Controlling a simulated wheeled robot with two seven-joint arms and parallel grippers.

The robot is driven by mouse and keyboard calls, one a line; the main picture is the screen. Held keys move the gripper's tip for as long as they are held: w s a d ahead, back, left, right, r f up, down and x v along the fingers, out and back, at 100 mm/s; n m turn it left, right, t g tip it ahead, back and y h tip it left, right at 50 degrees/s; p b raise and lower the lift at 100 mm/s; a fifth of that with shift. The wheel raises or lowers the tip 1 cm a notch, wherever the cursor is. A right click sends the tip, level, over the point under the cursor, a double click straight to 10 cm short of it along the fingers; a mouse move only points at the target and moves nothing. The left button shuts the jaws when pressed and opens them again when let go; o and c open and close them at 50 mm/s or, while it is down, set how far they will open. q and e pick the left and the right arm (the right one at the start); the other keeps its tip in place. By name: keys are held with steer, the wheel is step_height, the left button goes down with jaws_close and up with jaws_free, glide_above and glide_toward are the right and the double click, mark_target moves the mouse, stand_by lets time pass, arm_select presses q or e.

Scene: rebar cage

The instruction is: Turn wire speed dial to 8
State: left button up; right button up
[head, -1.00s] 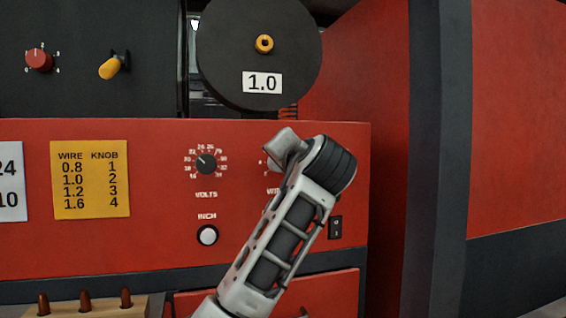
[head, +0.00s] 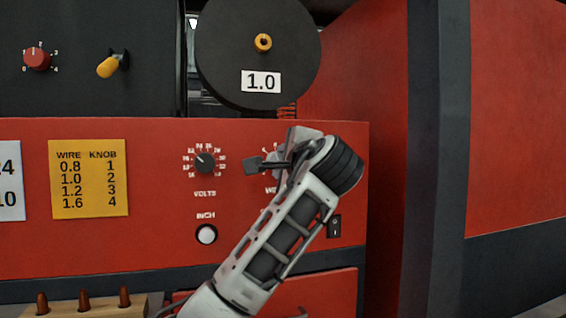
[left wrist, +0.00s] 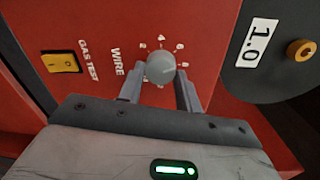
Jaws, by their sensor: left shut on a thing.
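The wire speed dial (left wrist: 160,67) is a round grey knob on the red panel, with white numbers around it and the label WIRE beside it in the left wrist view. My left gripper (left wrist: 159,88) has its two fingers on either side of the knob and is shut on it. In the head view the left gripper (head: 266,165) covers the dial, and only bits of its white markings show. I cannot read which number the dial points to. My right gripper is not in view.
Left of my gripper are the black volts dial (head: 205,162) and the white inch button (head: 207,234). A yellow wire-knob chart (head: 89,179) is further left. A black switch (head: 334,226) sits at right. The wire spool (head: 258,55) is above. A yellow gas test switch (left wrist: 62,62) is nearby.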

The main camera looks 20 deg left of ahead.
arm_select(q)
steer(key=shift+f+m, duration=0.1)
steer(key=shift+m, duration=1.8)
steer(key=o, duration=1)
steer(key=shift+s+d, duration=0.1)
steer(key=shift+d, duration=0.05)
steer(key=f+b+v, duration=0.1)
steer(key=b+v, duration=0.3)
steer(key=v, duration=1.1)
steer(key=shift+s+d+r+b, duration=0.25)
steer(key=shift+d+r+b, duration=0.1)
steer(key=shift+r, duration=0.1)
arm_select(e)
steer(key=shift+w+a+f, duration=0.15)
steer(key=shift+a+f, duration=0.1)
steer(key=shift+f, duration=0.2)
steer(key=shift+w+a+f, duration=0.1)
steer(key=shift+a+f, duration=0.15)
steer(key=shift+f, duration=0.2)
